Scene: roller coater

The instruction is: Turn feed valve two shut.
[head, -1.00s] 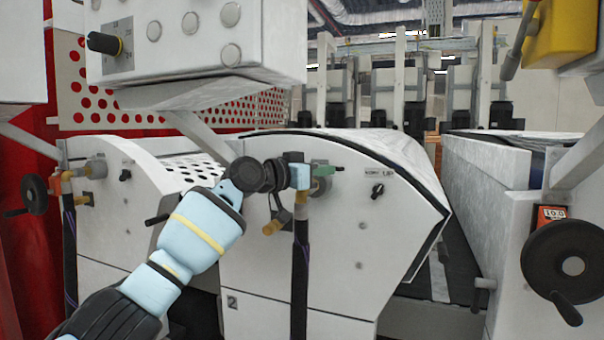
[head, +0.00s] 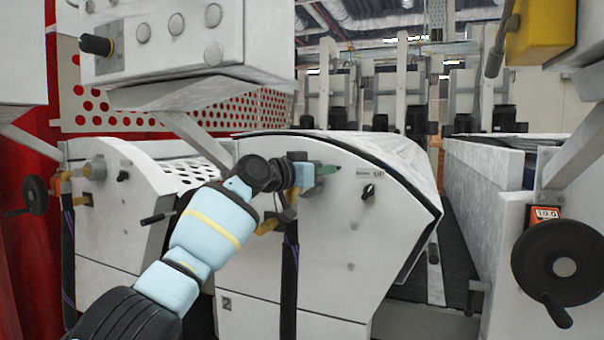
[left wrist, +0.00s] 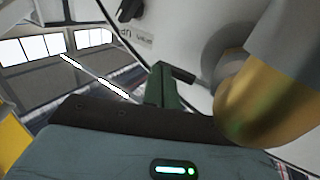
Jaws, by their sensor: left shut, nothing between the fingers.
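Machine two has a grey-white side panel (head: 345,240) with a small "2" plate at its lower left. Feed valve two is mostly hidden behind my left arm in the head view. A brass fitting (head: 267,226) shows below my wrist, above a dark hose (head: 289,270). My left gripper (head: 326,170) is shut and empty, its green fingertips in front of the panel at valve height. In the left wrist view the green fingers (left wrist: 163,88) are together, and a blurred brass part (left wrist: 262,108) stands close to their right. I cannot tell whether they touch it, or see the valve handle.
A black selector knob (head: 368,191) sits on the panel right of my fingertips. A control box (head: 170,40) overhangs above my arm. Another valve (head: 85,171) is on the left machine. A black handwheel (head: 563,266) is at the right.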

